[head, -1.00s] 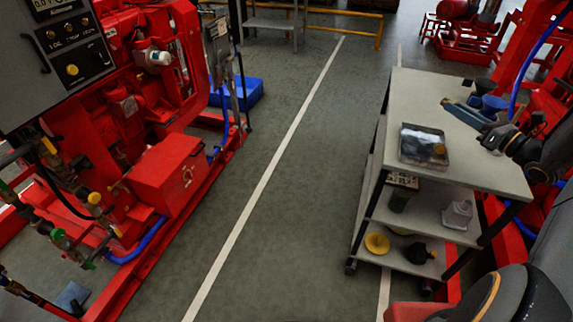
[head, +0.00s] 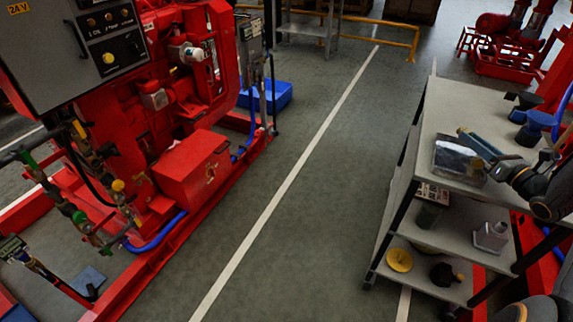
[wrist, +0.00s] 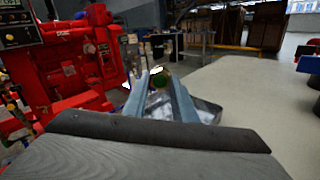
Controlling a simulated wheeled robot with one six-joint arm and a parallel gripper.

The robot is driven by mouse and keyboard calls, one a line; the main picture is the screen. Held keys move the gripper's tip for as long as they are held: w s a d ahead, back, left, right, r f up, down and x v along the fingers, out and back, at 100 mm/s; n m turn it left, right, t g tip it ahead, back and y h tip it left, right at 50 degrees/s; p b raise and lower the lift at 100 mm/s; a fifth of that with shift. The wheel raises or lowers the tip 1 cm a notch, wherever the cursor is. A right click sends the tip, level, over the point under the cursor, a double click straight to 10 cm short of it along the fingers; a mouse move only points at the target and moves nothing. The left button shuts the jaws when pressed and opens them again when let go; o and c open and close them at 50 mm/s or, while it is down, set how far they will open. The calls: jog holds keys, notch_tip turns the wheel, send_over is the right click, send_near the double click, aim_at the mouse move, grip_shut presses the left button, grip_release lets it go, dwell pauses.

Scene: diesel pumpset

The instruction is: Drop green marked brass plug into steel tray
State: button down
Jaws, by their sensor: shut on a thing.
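My gripper (wrist: 159,76) is shut on a small plug (wrist: 159,82) with a green face, held between its fingertips. The tray is shallow and shiny and lies on the cart's top. It also shows in the wrist view (wrist: 208,111), below and beyond the fingers, which hide part of it. A small yellowish spot shows in or at the tray's right side, unclear.
The grey cart (head: 437,112) has a lower shelf with a yellow round part (head: 399,260) and a dark part (head: 446,275). A red pumpset (head: 185,165) stands left, across open floor.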

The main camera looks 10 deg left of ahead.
jog(key=c, duration=1.4)
grip_release()
jog(key=b+v, duration=0.2)
jog(key=v, duration=0.6)
jog(key=shift+w, duration=0.1)
